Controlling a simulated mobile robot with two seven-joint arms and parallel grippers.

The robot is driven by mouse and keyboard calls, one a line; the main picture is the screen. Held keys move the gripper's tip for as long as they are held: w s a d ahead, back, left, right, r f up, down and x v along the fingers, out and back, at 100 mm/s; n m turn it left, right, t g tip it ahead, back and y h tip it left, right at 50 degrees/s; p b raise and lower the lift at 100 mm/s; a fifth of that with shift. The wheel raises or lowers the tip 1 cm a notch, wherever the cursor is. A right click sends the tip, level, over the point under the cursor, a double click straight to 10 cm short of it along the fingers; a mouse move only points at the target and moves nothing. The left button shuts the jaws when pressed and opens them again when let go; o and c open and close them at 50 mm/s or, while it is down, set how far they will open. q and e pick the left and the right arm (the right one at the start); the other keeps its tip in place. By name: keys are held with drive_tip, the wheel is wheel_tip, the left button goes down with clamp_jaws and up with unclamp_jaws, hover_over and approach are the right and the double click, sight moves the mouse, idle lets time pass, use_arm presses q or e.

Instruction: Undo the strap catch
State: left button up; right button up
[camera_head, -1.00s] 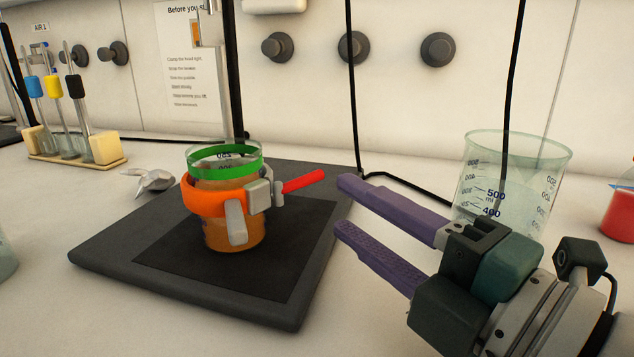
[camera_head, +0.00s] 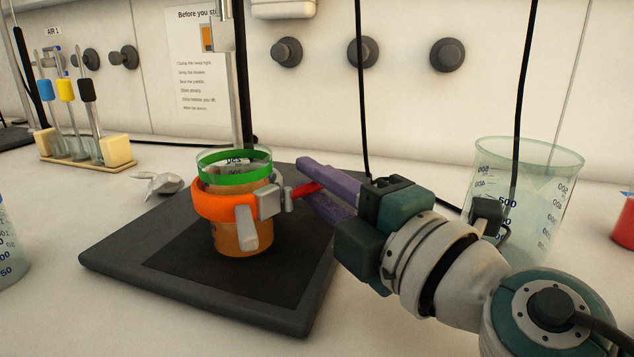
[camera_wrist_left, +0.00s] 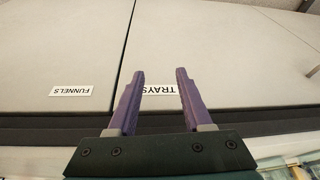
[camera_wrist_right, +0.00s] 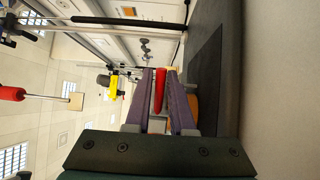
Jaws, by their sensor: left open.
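An orange strap (camera_head: 212,206) is wrapped around an amber beaker with a green band (camera_head: 235,176). The strap has a grey catch block (camera_head: 268,200), a hanging grey tab (camera_head: 246,228) and a red lever (camera_head: 302,190) pointing right. My right gripper (camera_head: 303,178) comes from the right and is shut on the lever, its purple fingers on either side. In the right wrist view the red lever (camera_wrist_right: 159,90) lies between the fingers. My left gripper (camera_wrist_left: 160,75) is open and empty in the left wrist view, facing cabinet fronts labelled FUNNELS and TRAYS.
The beaker stands on a dark square plate (camera_head: 130,262), near an upright post (camera_head: 241,85). A large glass beaker (camera_head: 525,190) stands right, behind my right arm. A grey clamp piece (camera_head: 160,184) and a tube rack (camera_head: 85,162) are left. The front-left counter is mostly clear.

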clamp_jaws()
